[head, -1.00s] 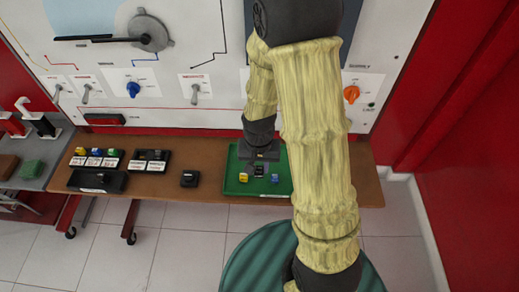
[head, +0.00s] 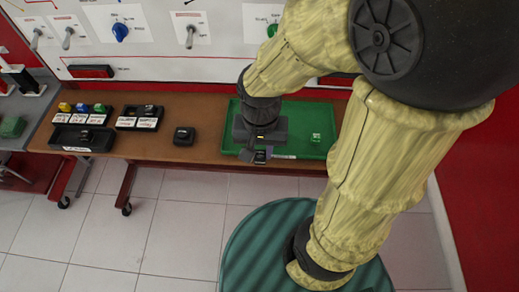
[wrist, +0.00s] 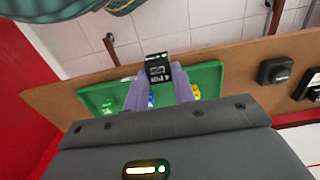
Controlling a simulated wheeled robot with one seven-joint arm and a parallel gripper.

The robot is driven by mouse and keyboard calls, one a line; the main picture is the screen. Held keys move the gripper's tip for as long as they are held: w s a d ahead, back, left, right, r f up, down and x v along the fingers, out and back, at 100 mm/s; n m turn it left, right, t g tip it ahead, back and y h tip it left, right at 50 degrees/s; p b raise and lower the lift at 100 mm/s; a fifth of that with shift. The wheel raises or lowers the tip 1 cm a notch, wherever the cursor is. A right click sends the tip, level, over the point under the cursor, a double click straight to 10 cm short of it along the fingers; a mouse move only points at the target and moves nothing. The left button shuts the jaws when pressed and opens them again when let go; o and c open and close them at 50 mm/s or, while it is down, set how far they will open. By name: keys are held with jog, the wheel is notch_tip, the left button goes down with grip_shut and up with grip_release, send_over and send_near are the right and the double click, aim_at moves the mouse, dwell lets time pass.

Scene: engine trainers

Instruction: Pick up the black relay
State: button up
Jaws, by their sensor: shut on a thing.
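The black relay (wrist: 158,70), a small black block with white markings, is held between the two purplish fingers of my gripper (wrist: 160,88) in the wrist view. My gripper (head: 260,152) is shut on it and shows in the head view above the front edge of the green tray (head: 297,122). The relay (head: 261,156) shows only small and dark there. In the wrist view, the relay appears raised above the tray (wrist: 205,70), whose rim lies behind the fingers.
A green block (head: 316,138) stands in the tray; yellow (wrist: 196,91) and blue (wrist: 150,98) pieces show beside the fingers. Left on the brown bench (head: 215,110) are a black block (head: 184,136) and black racks with coloured pieces. The control panel rises behind.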

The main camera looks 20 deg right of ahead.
dwell(0.4)
jog(key=shift+r, duration=0.1)
jog(key=shift+w+r+p, duration=0.2)
jog(key=shift+p, duration=0.2)
jog(key=w+d+r+n+p, duration=0.1)
jog(key=w+d+r+p, duration=0.2)
jog(key=w+p, duration=0.6)
jog(key=w+d+r+n+p, duration=0.2)
jog(key=w+r+p, duration=0.5)
jog(key=p, duration=2)
jog(key=shift+w+d+r+n+p, duration=0.35)
jog(key=shift+w+d, duration=0.1)
jog(key=shift+w, duration=0.65)
